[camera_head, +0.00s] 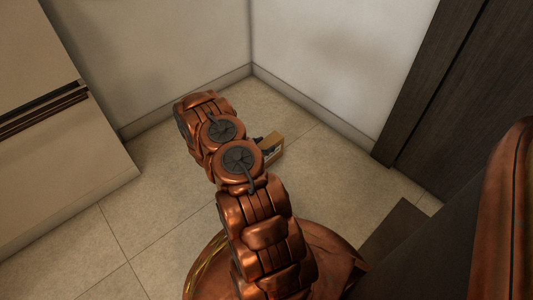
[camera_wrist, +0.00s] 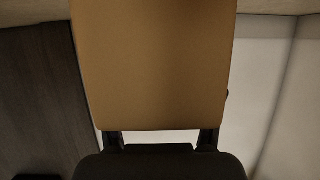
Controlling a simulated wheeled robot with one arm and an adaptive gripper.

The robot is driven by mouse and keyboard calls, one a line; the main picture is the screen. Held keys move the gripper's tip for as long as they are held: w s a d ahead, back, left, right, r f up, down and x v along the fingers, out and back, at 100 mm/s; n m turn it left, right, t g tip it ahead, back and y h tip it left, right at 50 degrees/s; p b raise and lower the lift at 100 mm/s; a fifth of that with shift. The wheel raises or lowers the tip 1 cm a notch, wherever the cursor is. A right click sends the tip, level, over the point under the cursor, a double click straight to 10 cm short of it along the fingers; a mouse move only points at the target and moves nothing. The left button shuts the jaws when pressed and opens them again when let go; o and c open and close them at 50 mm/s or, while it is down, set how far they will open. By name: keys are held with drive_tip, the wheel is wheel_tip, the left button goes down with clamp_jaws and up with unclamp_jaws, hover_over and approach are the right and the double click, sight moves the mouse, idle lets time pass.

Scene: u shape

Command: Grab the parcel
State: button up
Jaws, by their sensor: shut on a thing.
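The parcel is a small brown cardboard box (camera_head: 272,146), partly hidden behind my copper-coloured arm near the room's corner in the head view. In the wrist view the parcel (camera_wrist: 152,65) fills the upper middle as a plain brown face. My gripper (camera_wrist: 161,138) has its dark fingers at the lower left and right of the parcel, shut on it. In the head view only a small dark bit of my gripper (camera_head: 262,142) shows beside the parcel. I cannot tell whether the parcel touches the floor.
A beige cabinet or appliance (camera_head: 50,150) with a dark handle groove stands at the left. Pale walls (camera_head: 330,60) meet in the corner behind the parcel. A dark wooden panel (camera_head: 440,90) stands at the right. Tiled floor (camera_head: 150,215) is clear at the lower left.

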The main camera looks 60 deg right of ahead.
clamp_jaws()
